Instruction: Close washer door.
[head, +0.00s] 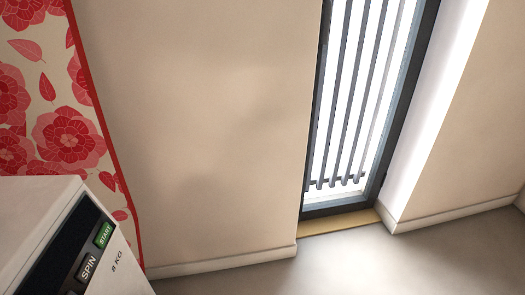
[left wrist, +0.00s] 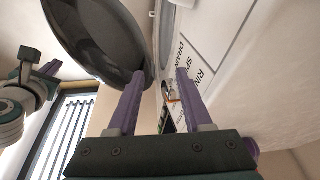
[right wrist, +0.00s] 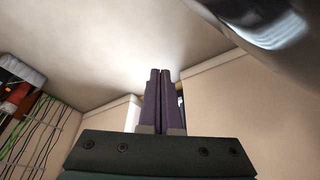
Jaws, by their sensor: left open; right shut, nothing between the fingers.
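The washer (head: 60,235) stands at the lower left of the head view; only its top corner and part of its control panel show there. In the left wrist view its white front (left wrist: 235,45) is at the right, and its dark round door (left wrist: 95,40) stands open at the upper left. My left gripper (left wrist: 160,74) is open, with one finger over the door's edge and the other before the washer front; contact cannot be told. My right gripper (right wrist: 160,75) is shut and empty. A shiny curved part, perhaps of the door, shows at the upper right of the right wrist view (right wrist: 260,20).
A barred window (head: 345,110) in a dark frame is set in the beige wall (head: 210,120). Bare grey floor (head: 330,260) lies below the window. A rack with cables (right wrist: 30,125) is at the left of the right wrist view.

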